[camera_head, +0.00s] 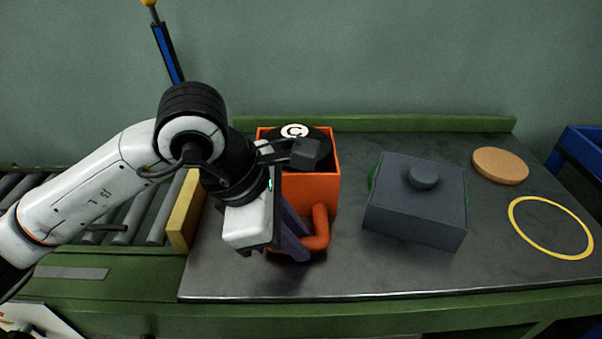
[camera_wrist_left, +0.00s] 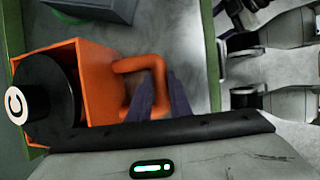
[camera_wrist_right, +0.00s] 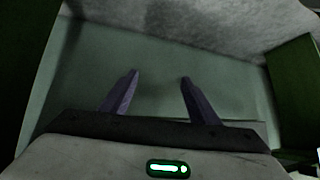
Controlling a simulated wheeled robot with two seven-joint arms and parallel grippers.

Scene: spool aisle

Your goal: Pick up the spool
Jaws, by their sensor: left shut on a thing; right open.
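A black spool (camera_head: 295,131) with a white "C" label sits in an open orange box (camera_head: 334,178) with a looped handle (camera_head: 319,226). In the left wrist view the spool (camera_wrist_left: 58,88) sticks up past the box rim. My left gripper (camera_head: 293,243) is at the front of the box; its purple fingers are shut on the handle, which the left wrist view (camera_wrist_left: 162,95) also shows. The gripper and wrist hide part of the box. My right gripper (camera_wrist_right: 158,88) is open and empty, seen only in the right wrist view.
A dark grey lidded block (camera_head: 415,207) stands right of the box. A cork disc (camera_head: 500,165) and a yellow ring (camera_head: 550,228) lie further right. A roller conveyor (camera_head: 140,213) with a yellow stop (camera_head: 184,212) is at left. The front right of the grey tabletop (camera_head: 350,275) is clear.

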